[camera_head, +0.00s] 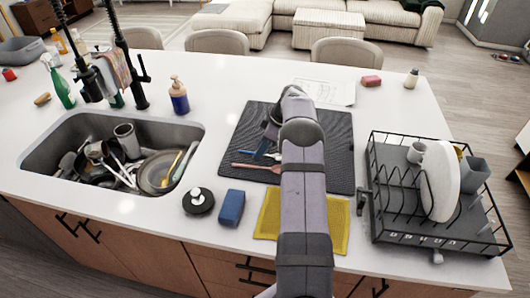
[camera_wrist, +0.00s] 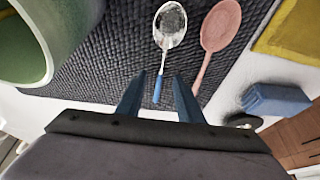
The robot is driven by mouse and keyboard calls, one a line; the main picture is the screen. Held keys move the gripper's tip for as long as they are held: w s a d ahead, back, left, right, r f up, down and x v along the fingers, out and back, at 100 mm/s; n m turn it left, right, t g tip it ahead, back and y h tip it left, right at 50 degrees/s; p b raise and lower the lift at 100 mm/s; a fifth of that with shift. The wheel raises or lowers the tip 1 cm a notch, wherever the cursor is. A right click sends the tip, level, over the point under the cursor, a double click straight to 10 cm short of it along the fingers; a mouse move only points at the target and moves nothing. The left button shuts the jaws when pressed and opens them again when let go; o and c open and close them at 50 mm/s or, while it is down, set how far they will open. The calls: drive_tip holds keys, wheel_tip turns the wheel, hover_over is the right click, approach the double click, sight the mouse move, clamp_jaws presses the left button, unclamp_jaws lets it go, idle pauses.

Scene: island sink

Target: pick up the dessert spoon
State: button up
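A metal spoon with a blue handle (camera_wrist: 171,24) lies on the dark woven mat (camera_wrist: 110,60) in the wrist view. I take it for the dessert spoon. A pink spoon (camera_wrist: 220,26) lies just to its right; it also shows in the head view (camera_head: 255,167). My gripper (camera_wrist: 157,82) is open, its two blue fingers apart. The end of the blue handle appears between the fingers, with no visible contact; the height gap cannot be told. In the head view my arm hides most of the area around the gripper.
A green-and-white cup (camera_wrist: 42,48) stands close on the left in the wrist view. A yellow cloth (camera_head: 268,215), a blue sponge (camera_head: 231,208) and a black round dispenser (camera_head: 198,201) lie nearer the front edge. The dish rack (camera_head: 385,225) is right; the sink (camera_head: 70,127) is left.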

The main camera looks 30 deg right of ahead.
drive_tip(key=shift+a+f, duration=0.1)
drive_tip(key=shift+f, duration=0.15)
drive_tip(key=shift+c, duration=0.7)
clamp_jaws()
drive_tip(key=shift+r, duration=0.1)
wheel_tip(320, 180, up, 10)
drive_tip(key=b, duration=0.3)
